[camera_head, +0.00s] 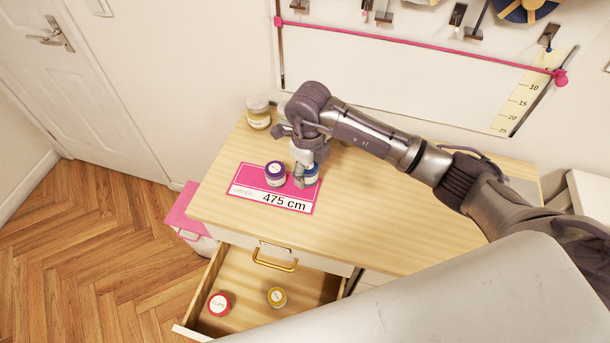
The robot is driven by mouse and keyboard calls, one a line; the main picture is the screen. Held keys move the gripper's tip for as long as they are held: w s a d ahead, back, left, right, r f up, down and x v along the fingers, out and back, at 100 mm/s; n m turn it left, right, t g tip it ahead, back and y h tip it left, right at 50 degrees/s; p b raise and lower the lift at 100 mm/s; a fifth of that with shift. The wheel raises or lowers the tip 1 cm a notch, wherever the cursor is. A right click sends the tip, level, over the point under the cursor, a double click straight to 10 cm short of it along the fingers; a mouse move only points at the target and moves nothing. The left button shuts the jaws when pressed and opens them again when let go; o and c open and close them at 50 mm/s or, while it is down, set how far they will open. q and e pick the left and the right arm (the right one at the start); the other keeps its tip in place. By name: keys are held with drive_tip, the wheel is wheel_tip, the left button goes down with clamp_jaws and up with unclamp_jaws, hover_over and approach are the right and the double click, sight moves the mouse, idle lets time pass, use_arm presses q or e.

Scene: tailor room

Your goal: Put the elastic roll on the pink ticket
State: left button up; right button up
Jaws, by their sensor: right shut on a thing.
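The pink ticket (243,176) lies on the wooden table and reads "475 cm". A small round container with a purple top (275,170) stands on the ticket. My right gripper (306,178) points down at the ticket's right edge. It is shut on a small blue-and-white round item (312,170), partly hidden by the fingers. This item is at or just above the ticket's right edge; I cannot tell if it touches. I cannot read its label, so I cannot tell whether it is the elastic roll. My left gripper is not in view.
A jar (258,112) stands at the table's back left corner. A pink-topped bin (183,208) stands left of the table (400,235). The table's front right is clear.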

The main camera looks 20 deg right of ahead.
drive_tip(key=shift+w+a+f, duration=0.3)
drive_tip(key=shift+f, duration=0.05)
wheel_tip(320, 180, down, 3)
drive_tip(key=shift+f+p, duration=0.15)
drive_tip(key=shift+p, duration=0.7)
drive_tip(key=shift+f, duration=0.2)
drive_tip(key=shift+f, duration=0.1)
drive_tip(key=shift+f+b, duration=0.15)
drive_tip(key=shift+b, duration=0.15)
drive_tip(key=o, duration=1.1)
drive_tip(key=shift+d, duration=0.1)
